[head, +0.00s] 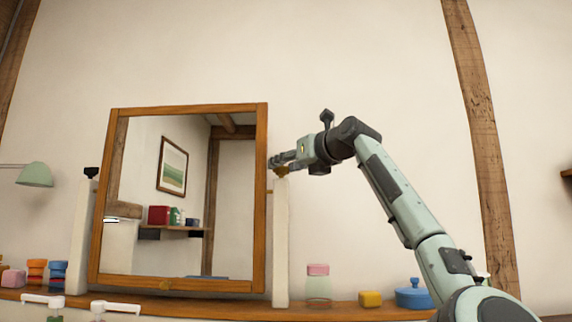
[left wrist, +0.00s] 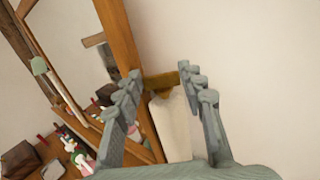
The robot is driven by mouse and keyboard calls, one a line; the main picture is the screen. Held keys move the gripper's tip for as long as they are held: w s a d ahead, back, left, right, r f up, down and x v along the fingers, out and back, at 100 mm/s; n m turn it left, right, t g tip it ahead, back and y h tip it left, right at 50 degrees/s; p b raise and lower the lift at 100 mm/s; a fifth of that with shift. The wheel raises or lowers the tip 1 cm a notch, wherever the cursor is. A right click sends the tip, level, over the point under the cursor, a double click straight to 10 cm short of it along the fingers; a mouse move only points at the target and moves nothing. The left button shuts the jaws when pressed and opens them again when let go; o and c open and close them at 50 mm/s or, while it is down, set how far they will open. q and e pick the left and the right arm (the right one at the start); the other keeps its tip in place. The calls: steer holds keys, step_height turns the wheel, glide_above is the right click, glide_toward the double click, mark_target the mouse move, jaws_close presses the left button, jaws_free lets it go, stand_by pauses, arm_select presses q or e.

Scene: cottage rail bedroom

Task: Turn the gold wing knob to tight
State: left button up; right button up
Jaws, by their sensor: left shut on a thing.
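The gold wing knob (head: 281,171) sits at the top of the white right-hand post beside the tilted wood-framed mirror (head: 262,210). My left gripper (head: 276,161) is at the knob, its arm reaching in from the right of the head view. In the left wrist view the knob (left wrist: 161,82) lies crosswise between the two fingers (left wrist: 166,88), above the pale post (left wrist: 172,125). The gripper is shut on the knob, and its fingers partly hide the knob in the head view. My right gripper is not in view.
A dark knob (head: 91,171) tops the left post (head: 82,230). A pink-lidded jar (head: 318,285), a yellow box (head: 370,299) and a blue lidded pot (head: 414,295) stand on the wooden shelf right of the mirror. Small jars and a green lamp (head: 35,175) are at left.

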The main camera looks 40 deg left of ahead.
arm_select(q)
steer(key=o, duration=1.1)
steer(key=shift+w+d, duration=0.1)
steer(key=shift+w, duration=0.05)
steer(key=shift+o, duration=0.2)
steer(key=v, duration=1.2)
steer(key=shift+c, duration=0.6)
